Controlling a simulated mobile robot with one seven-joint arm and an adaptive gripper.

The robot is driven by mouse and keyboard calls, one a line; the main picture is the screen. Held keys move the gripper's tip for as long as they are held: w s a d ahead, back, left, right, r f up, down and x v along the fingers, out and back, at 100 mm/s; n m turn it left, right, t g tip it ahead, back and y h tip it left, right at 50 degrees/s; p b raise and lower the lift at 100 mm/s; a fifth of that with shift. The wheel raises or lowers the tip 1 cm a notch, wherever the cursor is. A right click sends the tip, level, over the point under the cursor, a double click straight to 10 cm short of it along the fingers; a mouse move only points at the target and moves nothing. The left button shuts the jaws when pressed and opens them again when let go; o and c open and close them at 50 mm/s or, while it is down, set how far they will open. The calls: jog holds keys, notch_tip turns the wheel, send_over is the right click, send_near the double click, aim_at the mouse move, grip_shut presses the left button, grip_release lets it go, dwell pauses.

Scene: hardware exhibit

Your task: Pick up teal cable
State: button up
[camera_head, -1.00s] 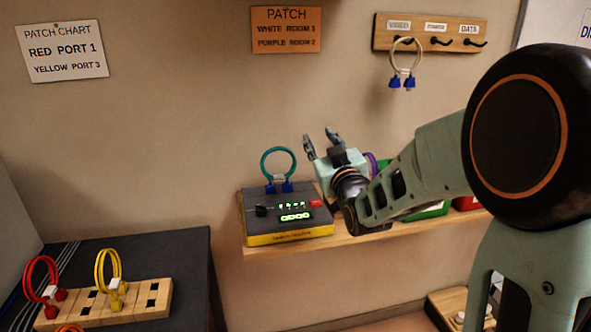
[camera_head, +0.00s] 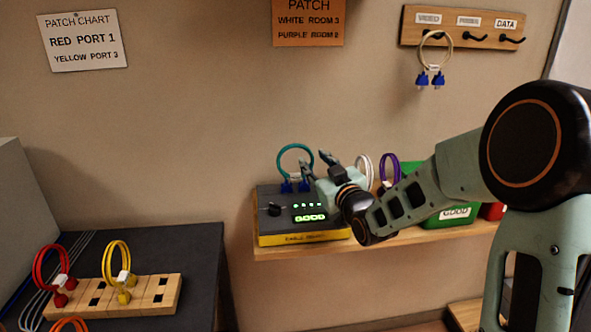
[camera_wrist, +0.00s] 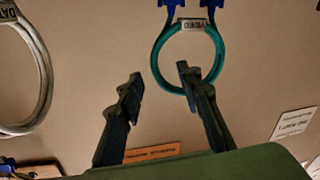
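The teal cable (camera_head: 296,160) is a loop with two blue plugs, standing upright on the cable tester (camera_head: 302,228) on the wooden shelf. In the wrist view the teal cable (camera_wrist: 188,58) hangs from the top edge of the picture, with a white label between its plugs. My gripper (camera_head: 318,162) is just right of the loop in the head view. In the wrist view my gripper (camera_wrist: 158,82) is open and empty between its fingers. Its right finger overlaps the lower part of the loop, and its left finger is clear of it. I cannot tell whether they touch.
White (camera_head: 363,168) and purple (camera_head: 389,168) cables stand behind my arm, beside a green bin (camera_head: 447,212) marked GOOD. A white cable (camera_head: 434,50) hangs from the hook board (camera_head: 462,27). Red (camera_head: 50,270) and yellow (camera_head: 117,262) cables stand in a wooden block at lower left.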

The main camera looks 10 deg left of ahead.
aim_at(312, 157)
jog(key=shift+x, duration=2)
jog(key=shift+d, duration=0.15)
jog(key=shift+c, duration=0.3)
grip_shut()
